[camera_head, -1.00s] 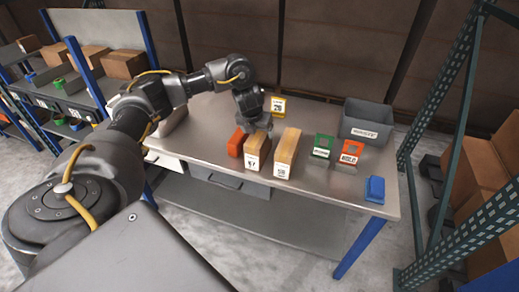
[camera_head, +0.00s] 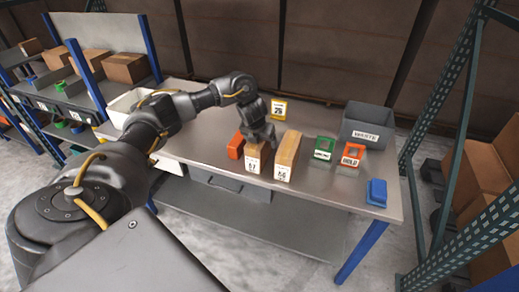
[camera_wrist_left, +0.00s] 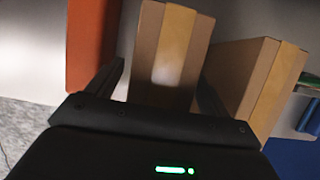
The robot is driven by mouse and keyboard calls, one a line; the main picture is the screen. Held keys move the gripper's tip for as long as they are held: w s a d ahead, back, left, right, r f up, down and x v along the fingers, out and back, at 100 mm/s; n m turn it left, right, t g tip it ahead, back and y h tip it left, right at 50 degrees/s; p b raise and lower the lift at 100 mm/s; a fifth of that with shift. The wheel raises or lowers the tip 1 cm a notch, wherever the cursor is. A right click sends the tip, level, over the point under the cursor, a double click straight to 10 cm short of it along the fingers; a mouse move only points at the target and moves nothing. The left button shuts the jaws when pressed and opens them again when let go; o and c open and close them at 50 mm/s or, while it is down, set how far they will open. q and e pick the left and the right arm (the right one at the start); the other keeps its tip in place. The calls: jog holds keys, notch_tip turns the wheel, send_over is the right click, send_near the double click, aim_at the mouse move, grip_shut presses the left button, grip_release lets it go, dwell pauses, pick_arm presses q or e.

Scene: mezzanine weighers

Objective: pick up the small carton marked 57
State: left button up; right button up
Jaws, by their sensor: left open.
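The small carton marked 57 (camera_head: 253,165) stands on the metal bench, a brown box with a white label on its front. Its label digits are small but look like 57. My left gripper (camera_head: 264,141) is over its top, pointing down. In the left wrist view the carton (camera_wrist_left: 168,55) lies between the two open fingers (camera_wrist_left: 163,92), with visible gaps at the sides. A similar carton (camera_head: 287,155), its label looking like 56, stands just to the right and also shows in the left wrist view (camera_wrist_left: 255,82). My right gripper is out of view.
An orange block (camera_head: 236,146) stands close left of the cartons. Green (camera_head: 324,148) and red (camera_head: 351,155) label holders, a blue item (camera_head: 376,192) and a grey WASTE bin (camera_head: 368,125) are to the right. A yellow sign (camera_head: 278,108) stands behind.

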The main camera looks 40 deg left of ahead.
pick_arm(q)
jog(key=shift+f, duration=0.2)
dwell(0.3)
jog(key=shift+c, duration=0.4)
jog(key=c, duration=1.3)
jog(key=shift+r, duration=0.15)
notch_tip(320, 180, up, 10)
jog(key=p, duration=0.2)
jog(key=shift+r+p, duration=0.15)
jog(key=shift+p, duration=0.2)
